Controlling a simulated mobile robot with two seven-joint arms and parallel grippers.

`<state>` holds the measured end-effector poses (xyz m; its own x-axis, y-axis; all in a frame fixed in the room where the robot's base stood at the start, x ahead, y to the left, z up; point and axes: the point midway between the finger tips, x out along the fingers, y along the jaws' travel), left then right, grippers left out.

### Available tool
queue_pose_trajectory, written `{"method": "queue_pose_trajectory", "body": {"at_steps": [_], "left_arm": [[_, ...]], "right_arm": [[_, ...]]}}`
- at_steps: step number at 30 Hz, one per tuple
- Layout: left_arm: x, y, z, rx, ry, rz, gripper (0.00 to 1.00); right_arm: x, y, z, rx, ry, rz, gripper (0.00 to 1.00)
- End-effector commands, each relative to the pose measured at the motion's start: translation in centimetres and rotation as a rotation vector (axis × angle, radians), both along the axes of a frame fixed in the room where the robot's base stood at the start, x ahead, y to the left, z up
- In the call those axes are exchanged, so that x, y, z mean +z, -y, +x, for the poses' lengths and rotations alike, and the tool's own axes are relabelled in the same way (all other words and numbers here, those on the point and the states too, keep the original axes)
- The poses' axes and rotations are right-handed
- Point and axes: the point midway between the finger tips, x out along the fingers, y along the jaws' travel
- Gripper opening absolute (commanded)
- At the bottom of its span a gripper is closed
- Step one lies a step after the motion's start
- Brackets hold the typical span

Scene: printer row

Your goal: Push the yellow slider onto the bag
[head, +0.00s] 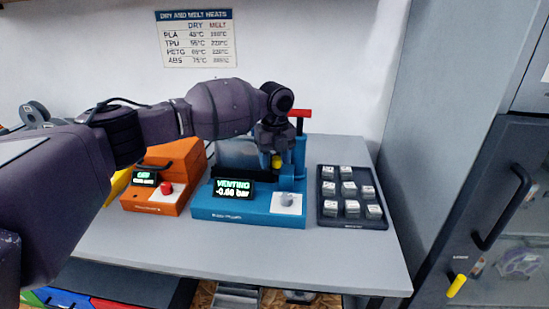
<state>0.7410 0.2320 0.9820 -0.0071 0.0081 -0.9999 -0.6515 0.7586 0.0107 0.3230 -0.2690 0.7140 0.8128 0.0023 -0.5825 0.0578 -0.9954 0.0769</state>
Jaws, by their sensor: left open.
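My left arm reaches in from the left, and its open gripper (272,147) is over the back of a blue machine (240,209). The small yellow slider (277,162) shows just below the fingertips. I cannot tell if they touch it. A dark strip behind the blue machine's display is partly covered by my arm. I cannot make out the bag clearly. The display (234,188) reads VENTING, -0.60 bar. A blue post with a red handle (300,114) stands right of the gripper. My right gripper is not in view.
An orange machine (157,197) with a red button stands to the left on the grey table (330,252). A dark tray (327,219) with several grey blocks lies at the right. A grey cabinet with a dark door (487,150) stands farther right. The table's front strip is clear.

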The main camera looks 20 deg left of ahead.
Motion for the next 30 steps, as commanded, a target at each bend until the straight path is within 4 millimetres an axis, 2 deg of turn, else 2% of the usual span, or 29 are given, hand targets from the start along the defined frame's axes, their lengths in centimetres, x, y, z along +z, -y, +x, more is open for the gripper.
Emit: {"method": "queue_pose_trajectory", "body": {"at_steps": [5, 15, 21, 30], "left_arm": [[1.3, 0.0, 0.0, 0.0, 0.003, -0.002, 0.53], [7.3, 0.1, 0.1, 0.001, 0.003, -0.001, 0.53], [9.9, 0.0, 0.1, 0.001, 0.003, 0.0, 0.53], [10.8, 0.0, 0.1, 0.001, -0.001, 0.001, 0.53]], "right_arm": [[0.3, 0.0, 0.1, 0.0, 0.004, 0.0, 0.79], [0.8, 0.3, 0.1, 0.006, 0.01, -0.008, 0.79], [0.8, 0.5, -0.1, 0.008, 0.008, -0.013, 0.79], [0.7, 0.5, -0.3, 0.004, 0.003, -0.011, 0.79]]}}
